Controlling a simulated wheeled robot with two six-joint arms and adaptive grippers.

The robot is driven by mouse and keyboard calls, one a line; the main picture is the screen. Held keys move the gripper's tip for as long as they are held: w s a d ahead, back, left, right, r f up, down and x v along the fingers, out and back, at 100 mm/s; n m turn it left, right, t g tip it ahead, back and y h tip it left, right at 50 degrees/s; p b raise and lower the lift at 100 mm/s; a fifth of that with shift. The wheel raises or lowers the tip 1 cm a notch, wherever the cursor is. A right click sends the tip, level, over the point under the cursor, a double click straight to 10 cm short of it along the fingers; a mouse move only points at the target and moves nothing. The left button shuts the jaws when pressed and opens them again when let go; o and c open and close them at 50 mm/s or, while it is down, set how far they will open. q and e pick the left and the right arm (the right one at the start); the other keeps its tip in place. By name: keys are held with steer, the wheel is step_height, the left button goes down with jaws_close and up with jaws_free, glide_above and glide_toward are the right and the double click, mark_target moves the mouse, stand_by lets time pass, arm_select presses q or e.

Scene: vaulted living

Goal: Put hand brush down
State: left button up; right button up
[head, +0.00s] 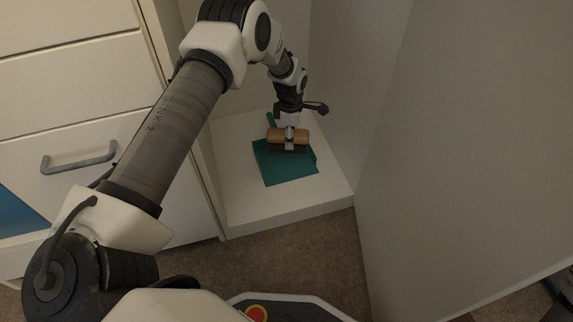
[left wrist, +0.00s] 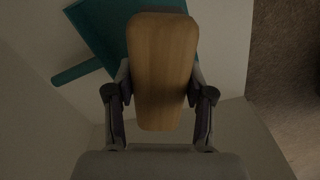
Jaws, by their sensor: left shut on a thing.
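The hand brush (head: 301,136) has a light wooden back and dark bristles. My left gripper (head: 289,138) is shut on it. In the left wrist view the wooden back of the brush (left wrist: 162,62) lies between the two fingers of the left gripper (left wrist: 160,100). A teal dustpan (head: 287,171) lies on the white cabinet floor beneath the brush, its handle pointing to the back. I cannot tell whether the bristles touch the pan. The dustpan also shows in the left wrist view (left wrist: 103,28). My right gripper is not in view.
The white cabinet floor (head: 245,201) is bare around the dustpan. White drawers (head: 75,105) with a grey handle stand on the left. A large pale door panel (head: 460,150) stands on the right. Brown carpet (head: 300,255) lies in front.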

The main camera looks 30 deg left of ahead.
arm_select(q)
step_height(320, 180, down, 6)
steer(key=b, duration=0.3)
steer(key=shift+r, duration=0.1)
step_height(320, 180, down, 4)
steer(key=b, duration=0.3)
steer(key=shift+r, duration=0.1)
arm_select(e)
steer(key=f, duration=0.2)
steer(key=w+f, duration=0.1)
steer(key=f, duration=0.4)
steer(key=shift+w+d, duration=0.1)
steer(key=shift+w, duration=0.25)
arm_select(q)
steer(key=shift+r, duration=0.25)
steer(key=shift+c, duration=0.5)
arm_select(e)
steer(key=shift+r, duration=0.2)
arm_select(q)
steer(key=shift+f, duration=0.2)
steer(key=o, duration=1.2)
